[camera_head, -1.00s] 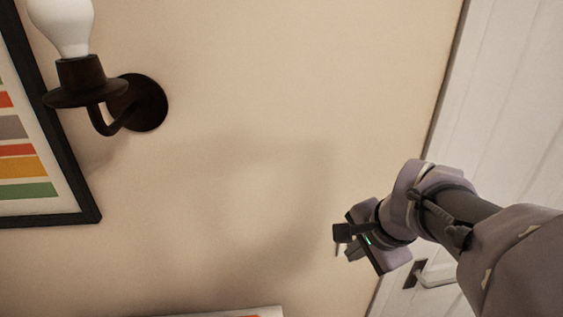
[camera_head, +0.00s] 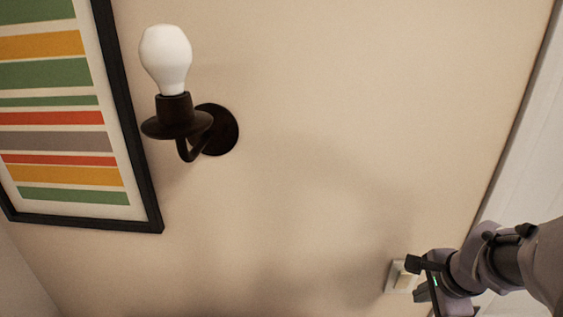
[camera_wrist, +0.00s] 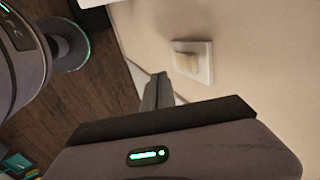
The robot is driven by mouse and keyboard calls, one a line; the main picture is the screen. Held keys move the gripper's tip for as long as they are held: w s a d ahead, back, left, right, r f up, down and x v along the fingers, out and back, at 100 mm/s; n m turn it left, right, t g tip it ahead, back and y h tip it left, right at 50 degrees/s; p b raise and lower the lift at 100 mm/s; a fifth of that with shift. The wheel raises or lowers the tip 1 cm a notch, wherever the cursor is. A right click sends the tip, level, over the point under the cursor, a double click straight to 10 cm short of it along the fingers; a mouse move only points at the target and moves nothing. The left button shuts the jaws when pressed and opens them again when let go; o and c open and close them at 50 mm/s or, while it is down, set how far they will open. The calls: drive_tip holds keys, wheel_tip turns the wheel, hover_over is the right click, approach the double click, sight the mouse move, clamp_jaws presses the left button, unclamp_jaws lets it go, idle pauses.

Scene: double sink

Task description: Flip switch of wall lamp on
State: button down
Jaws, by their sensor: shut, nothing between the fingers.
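The wall lamp (camera_head: 178,118) is a dark bracket with a round wall plate and a white bulb (camera_head: 165,58). The bulb shows no clear glow. A pale wall switch (camera_head: 393,277) sits low on the wall at the right in the head view, partly covered by my gripper (camera_head: 416,278). In the wrist view the switch (camera_wrist: 205,62) shows as a whitish plate with a cream rocker. My gripper (camera_wrist: 158,90) is shut and empty, its tips beside the switch plate. I cannot tell whether they touch it.
A framed striped picture (camera_head: 60,115) hangs left of the lamp. A white door (camera_head: 528,150) stands at the right edge. The beige wall between lamp and switch is bare. Wooden floor (camera_wrist: 75,110) shows in the wrist view.

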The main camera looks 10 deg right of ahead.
sight(407, 276)
drive_tip(key=w, duration=0.1)
drive_tip(key=w+f, duration=0.1)
drive_tip(key=w, duration=0.1)
drive_tip(key=w+d, duration=0.1)
drive_tip(key=shift+w+f+p, duration=0.3)
drive_tip(key=shift+w, duration=0.1)
drive_tip(key=shift+w+d+r, duration=0.1)
drive_tip(key=shift+w+r, duration=0.05)
drive_tip(key=shift+w, duration=0.25)
drive_tip(key=shift+r, duration=0.1)
drive_tip(key=shift+r+p, duration=0.65)
drive_tip(key=shift+p, duration=0.1)
